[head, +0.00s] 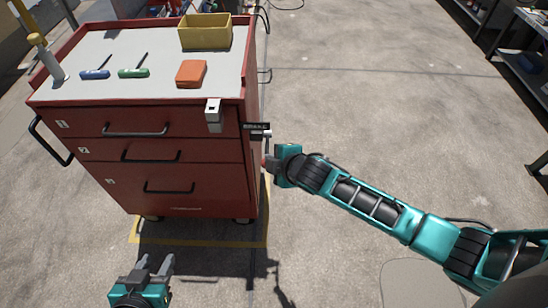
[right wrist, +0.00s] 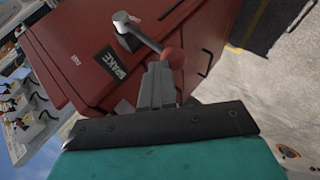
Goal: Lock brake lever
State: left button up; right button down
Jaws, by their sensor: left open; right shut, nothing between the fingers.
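The red tool cart (head: 190,185) stands upper left in the head view. A dark BRAKE label (head: 256,126) is at its right front edge and also shows in the right wrist view (right wrist: 109,61). The brake lever (right wrist: 146,38) is a grey bar from a round pivot to a red ball knob (right wrist: 174,58). My right gripper (head: 268,164) is shut and empty, with its fingertips (right wrist: 158,68) right at the knob. I cannot tell whether they touch it. My left gripper (head: 155,264) is open and empty, low in front of the cart.
On the cart top are a yellow bin (head: 205,38), an orange block (head: 191,74), and blue (head: 95,74) and green (head: 134,72) handled tools. Drawer handles stick out in front. Concrete floor (head: 370,90) right of the cart is clear. Shelving stands at far right.

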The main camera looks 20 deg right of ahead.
jog(key=w+r+p+v, duration=0.1)
jog(key=p+v, duration=0.3)
jog(key=v, duration=0.8)
jog(key=shift+r, duration=0.55)
jog(key=shift+d, duration=0.15)
jog(key=s+d+f+m, duration=0.2)
jog(key=s+f+m, duration=0.4)
jog(key=s+m, duration=0.5)
jog(key=m, duration=0.3)
jog(key=shift+s+d+f+t+h, duration=0.2)
jog(key=shift+s+f+t+h, duration=0.2)
jog(key=shift+a, duration=0.1)
